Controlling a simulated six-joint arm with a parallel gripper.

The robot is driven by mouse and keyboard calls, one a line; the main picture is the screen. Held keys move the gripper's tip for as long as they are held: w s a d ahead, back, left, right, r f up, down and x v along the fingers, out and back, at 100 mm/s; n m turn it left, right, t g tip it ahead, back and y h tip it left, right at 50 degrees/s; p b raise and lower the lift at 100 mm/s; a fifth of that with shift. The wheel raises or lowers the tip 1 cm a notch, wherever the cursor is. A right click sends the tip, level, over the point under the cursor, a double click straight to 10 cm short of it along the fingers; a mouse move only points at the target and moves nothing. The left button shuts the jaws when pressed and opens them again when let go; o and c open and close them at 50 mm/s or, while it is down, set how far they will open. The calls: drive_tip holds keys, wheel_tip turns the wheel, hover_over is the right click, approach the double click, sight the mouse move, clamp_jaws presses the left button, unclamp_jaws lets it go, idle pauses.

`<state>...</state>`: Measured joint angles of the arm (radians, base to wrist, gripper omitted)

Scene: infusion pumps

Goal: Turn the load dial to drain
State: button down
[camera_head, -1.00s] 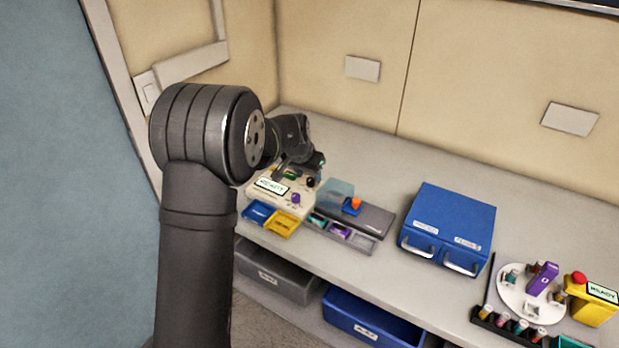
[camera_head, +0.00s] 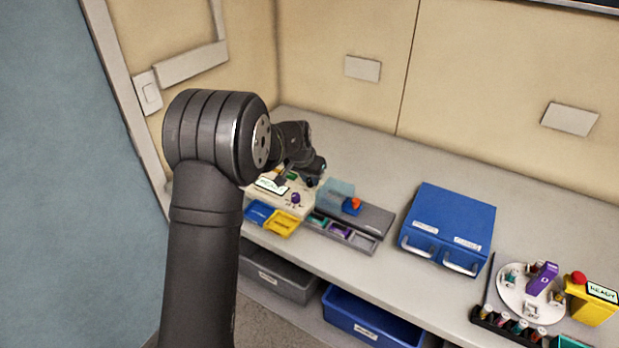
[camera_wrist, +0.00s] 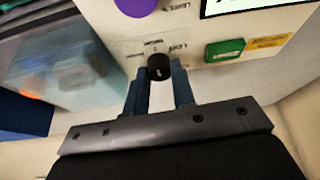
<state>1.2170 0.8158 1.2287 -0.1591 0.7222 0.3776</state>
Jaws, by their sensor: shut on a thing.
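The cream pump (camera_head: 262,199) stands at the left end of the bench. In the wrist view its front panel (camera_wrist: 215,72) carries a small round black dial (camera_wrist: 158,67) with blurred print around it. My gripper (camera_wrist: 158,73) has one blue-grey finger on each side of this dial and is shut on it. The pointer mark on the dial is too small to read surely. In the head view my wrist hides the dial and the fingertips.
A purple knob (camera_wrist: 135,4) and a green block (camera_wrist: 225,50) sit near the dial. A clear-covered box (camera_wrist: 65,60) stands close on its left in the wrist view. Blue (camera_head: 259,211) and yellow trays (camera_head: 282,223) lie before the pump. A blue drawer cabinet (camera_head: 450,215) stands further right.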

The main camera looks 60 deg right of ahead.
drive_tip(key=shift+n, duration=0.3)
drive_tip(key=n+t, duration=0.1)
drive_tip(key=n, duration=0.1)
drive_tip(key=n+t+y, duration=0.1)
drive_tip(key=n, duration=0.2)
drive_tip(key=shift+s+n, duration=0.2)
drive_tip(key=shift+n, duration=0.1)
drive_tip(key=n, duration=0.2)
drive_tip(key=n+t+y, duration=0.1)
drive_tip(key=n, duration=0.2)
drive_tip(key=shift+s+d+n+t+y, duration=0.1)
drive_tip(key=shift+d+n+t+y, duration=0.05)
drive_tip(key=shift+n+t+y, duration=0.15)
drive_tip(key=c, duration=1.2)
unclamp_jaws()
drive_tip(key=shift+r, duration=0.1)
drive_tip(key=v, duration=1.7)
